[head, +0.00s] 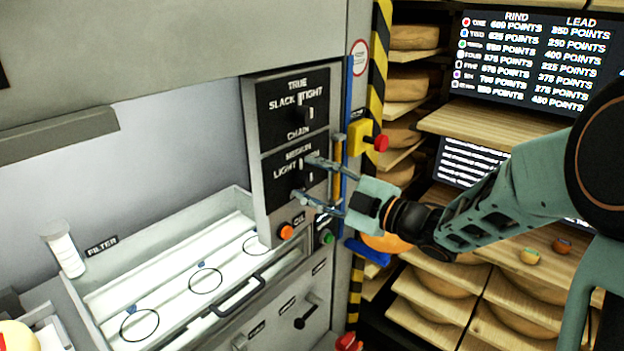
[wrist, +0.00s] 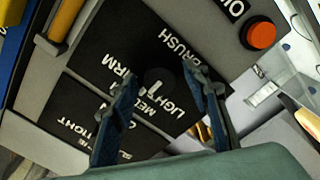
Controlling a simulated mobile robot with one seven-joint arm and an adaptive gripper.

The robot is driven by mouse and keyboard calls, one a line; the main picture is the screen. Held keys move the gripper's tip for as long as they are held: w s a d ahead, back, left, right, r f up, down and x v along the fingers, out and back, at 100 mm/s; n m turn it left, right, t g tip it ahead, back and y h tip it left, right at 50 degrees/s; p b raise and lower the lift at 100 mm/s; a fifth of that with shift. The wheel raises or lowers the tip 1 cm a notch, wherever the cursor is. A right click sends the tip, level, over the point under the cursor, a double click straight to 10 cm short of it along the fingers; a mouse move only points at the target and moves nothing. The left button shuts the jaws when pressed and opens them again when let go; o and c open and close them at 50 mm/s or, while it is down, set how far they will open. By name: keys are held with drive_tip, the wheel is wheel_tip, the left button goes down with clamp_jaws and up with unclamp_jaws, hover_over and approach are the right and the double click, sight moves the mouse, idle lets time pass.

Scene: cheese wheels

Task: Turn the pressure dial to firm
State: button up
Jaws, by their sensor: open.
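The pressure dial is the dark knob on the lower black plate (head: 284,183), seen in the head view. The plate reads LIGHT and MEDIUM; its right-hand word is partly hidden by my gripper. In the wrist view the dial (wrist: 159,78) appears upside down, with LIGHT, MEDIUM, FIRM and BRUSH lettered around it. Its white mark points toward MEDIUM. My gripper (head: 305,180) is open in front of the plate. In the wrist view its fingertips (wrist: 160,75) lie on either side of the dial; I cannot tell whether they touch it.
The upper plate (head: 290,108) carries a similar CHAIN dial marked SLACK and TIGHT. An orange button (head: 286,232) and a green button (head: 327,237) sit below. A yellow box with a red knob (head: 380,143) is at the right. An open trough (head: 170,290) lies below left.

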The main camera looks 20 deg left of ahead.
drive_tip(key=c, duration=1.1)
drive_tip(key=shift+m, duration=0.3)
drive_tip(key=m+p, duration=0.2)
drive_tip(key=m, duration=0.3)
drive_tip(key=shift+r+p, duration=0.1)
drive_tip(key=shift+p, duration=0.2)
drive_tip(key=shift+m+p, duration=0.9)
drive_tip(key=shift+m, duration=0.7)
drive_tip(key=o, duration=1.1)
